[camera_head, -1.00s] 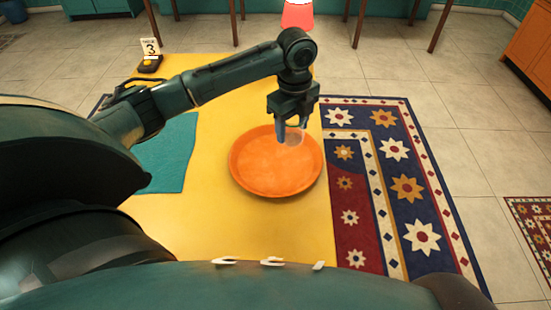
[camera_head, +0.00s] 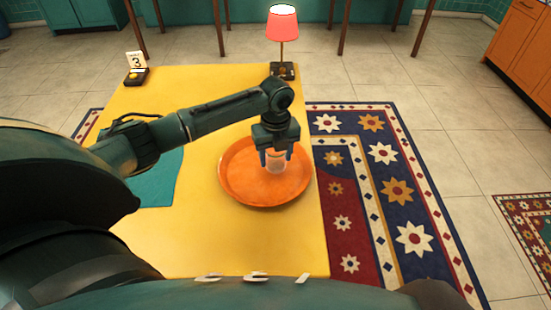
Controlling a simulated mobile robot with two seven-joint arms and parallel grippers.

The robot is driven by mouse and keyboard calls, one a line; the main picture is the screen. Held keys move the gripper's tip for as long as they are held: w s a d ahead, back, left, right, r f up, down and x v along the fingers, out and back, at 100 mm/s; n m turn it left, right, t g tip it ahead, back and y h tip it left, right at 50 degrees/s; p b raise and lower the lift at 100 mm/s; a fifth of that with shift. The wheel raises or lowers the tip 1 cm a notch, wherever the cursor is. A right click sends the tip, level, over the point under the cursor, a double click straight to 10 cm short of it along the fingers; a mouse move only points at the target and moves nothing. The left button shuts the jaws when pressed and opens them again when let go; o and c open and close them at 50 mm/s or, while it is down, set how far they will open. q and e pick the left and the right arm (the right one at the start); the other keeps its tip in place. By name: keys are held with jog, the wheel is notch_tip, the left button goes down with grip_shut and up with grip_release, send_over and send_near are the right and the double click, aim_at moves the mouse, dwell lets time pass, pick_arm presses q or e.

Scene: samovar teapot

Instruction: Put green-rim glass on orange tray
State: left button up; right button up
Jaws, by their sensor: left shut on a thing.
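The orange tray (camera_head: 247,192) is round and lies on the yellow table near its right edge. My left gripper (camera_head: 276,158) points down over the tray's upper right part and is shut on a clear glass (camera_head: 275,162), held upright between its fingers. The glass's rim is mostly hidden by the gripper, so I cannot make out its green colour. I cannot tell whether the glass's bottom touches the tray. My right gripper is not in view.
A teal cloth (camera_head: 158,180) lies left of the tray, partly behind my left arm. A red-shaded lamp (camera_head: 283,28) stands at the table's far right corner. A number 3 card stand (camera_head: 136,68) is at the far left. The yellow table (camera_head: 235,245) is bare in front of the tray.

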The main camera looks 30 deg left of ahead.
pick_arm(q)
jog(key=shift+f, duration=0.8)
jog(key=shift+f, duration=0.1)
jog(key=o, duration=1)
jog(key=shift+o, duration=0.2)
notch_tip(320, 180, up, 12)
jog(key=shift+p, duration=0.3)
